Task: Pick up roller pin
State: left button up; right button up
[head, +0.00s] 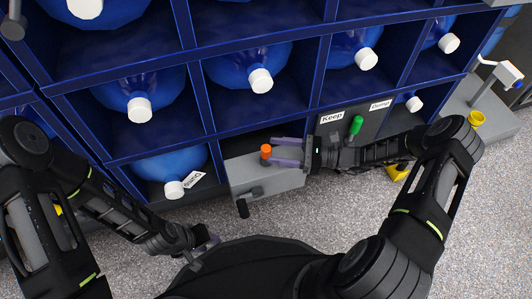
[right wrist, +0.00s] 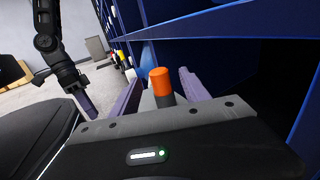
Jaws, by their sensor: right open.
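An orange-capped pin (head: 266,152), which looks like the roller pin, stands upright on a grey box (head: 268,178) at the foot of the blue rack. It also shows in the right wrist view, with a dark lower part under the orange cap (right wrist: 160,82). My right gripper (head: 273,151) is open, its two purple fingers reaching left toward the pin. In the right wrist view the pin appears between the fingers, with space on both sides. My left gripper (head: 212,242) hangs low at the front, away from the pin; its jaw opening is unclear.
The blue rack (head: 205,100) holds several white-capped water bottles (head: 130,90). A green-topped piece (head: 355,126) stands by labels reading Keep (head: 332,117) and Dump (head: 381,104). Speckled floor (head: 290,215) lies in front.

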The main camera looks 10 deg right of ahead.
aim_at(266, 150)
jog(key=b+x, duration=0.1)
jog(key=x, duration=0.2)
jog(key=shift+w+a, duration=0.1)
jog(key=shift+a, duration=0.25)
jog(key=shift+c, duration=0.3)
grip_shut()
dwell(0.3)
